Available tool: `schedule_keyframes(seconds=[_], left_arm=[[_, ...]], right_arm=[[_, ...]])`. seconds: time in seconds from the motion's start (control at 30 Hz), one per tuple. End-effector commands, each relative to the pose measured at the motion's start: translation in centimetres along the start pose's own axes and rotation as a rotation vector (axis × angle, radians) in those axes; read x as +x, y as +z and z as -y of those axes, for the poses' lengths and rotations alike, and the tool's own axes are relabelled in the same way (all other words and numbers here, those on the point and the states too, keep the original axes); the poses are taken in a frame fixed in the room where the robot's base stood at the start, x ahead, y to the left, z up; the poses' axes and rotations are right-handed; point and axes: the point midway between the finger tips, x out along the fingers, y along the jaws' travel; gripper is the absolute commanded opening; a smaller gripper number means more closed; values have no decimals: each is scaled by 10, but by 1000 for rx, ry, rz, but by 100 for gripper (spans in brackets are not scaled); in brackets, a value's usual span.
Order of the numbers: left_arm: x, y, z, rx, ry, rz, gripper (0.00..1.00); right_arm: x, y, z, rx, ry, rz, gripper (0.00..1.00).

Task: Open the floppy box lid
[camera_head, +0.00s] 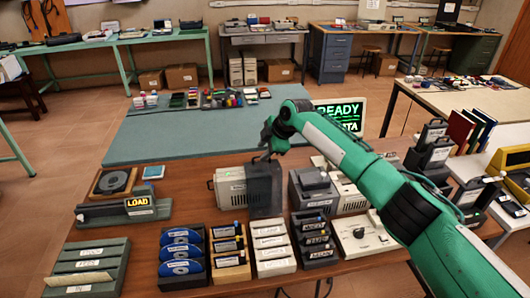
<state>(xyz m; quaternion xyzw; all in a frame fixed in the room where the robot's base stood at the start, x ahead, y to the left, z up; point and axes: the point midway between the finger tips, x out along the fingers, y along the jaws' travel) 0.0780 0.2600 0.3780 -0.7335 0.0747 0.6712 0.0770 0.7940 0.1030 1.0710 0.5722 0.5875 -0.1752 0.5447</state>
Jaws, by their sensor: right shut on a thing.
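The floppy box shows near the middle of the head view, with a beige body (228,187) bearing a small label. A dark grey panel, which looks like its lid (264,190), stands upright at its right side. My right gripper (265,157) is at the top edge of this dark panel and is shut on it. The fingertips are small and partly hidden by the wrist. I cannot tell exactly how the panel joins the beige body. My left gripper is not in view.
Labelled disk holders (182,255) line the front of the brown table. A LOAD sign (139,205) stands at left, and a grey box (313,190) stands close right of the panel. The teal mat (190,135) behind has free room.

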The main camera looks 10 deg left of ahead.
Motion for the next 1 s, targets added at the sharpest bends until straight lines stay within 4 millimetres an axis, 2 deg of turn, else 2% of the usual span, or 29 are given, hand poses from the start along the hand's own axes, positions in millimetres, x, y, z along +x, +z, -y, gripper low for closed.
schedule_keyframes(seconds=[0.2, 0.77, 0.87, 1.0], left_arm=[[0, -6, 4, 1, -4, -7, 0], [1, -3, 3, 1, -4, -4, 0], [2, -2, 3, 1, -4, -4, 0], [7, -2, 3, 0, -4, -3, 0]], right_arm=[[2, 1, 2, 1, -2, 1, 29], [4, 1, 4, 2, -8, 0, 29], [0, 1, 4, 1, -8, -1, 29], [-14, 2, 4, 1, -7, -1, 29]])
